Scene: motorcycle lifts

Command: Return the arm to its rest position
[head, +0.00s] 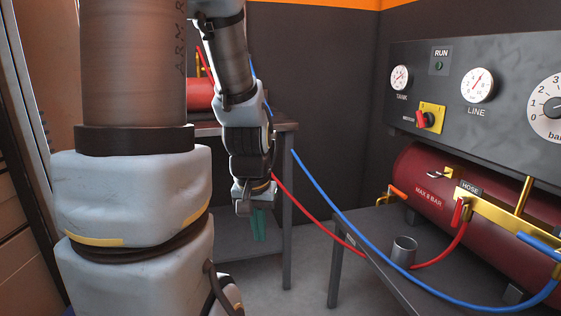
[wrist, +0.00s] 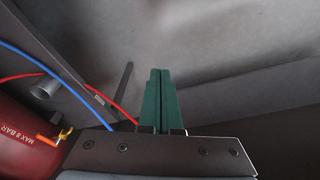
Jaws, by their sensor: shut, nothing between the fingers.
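My gripper (head: 259,226) hangs from my arm near the middle of the head view, with its green fingers pointing down. It is in front of the dark table at the back and left of the low bench. In the wrist view the two green fingers (wrist: 160,97) lie side by side, closed together, with nothing between them. The fingers touch nothing that I can see. My upper arm links fill the left of the head view.
A panel (head: 443,72) with gauges stands above a red tank (head: 420,188) at right. A metal cup (head: 404,251) stands on the low bench (head: 372,262). A blue hose (head: 335,207) and a red hose (head: 318,228) run past my gripper. Floor (head: 285,284) below is clear.

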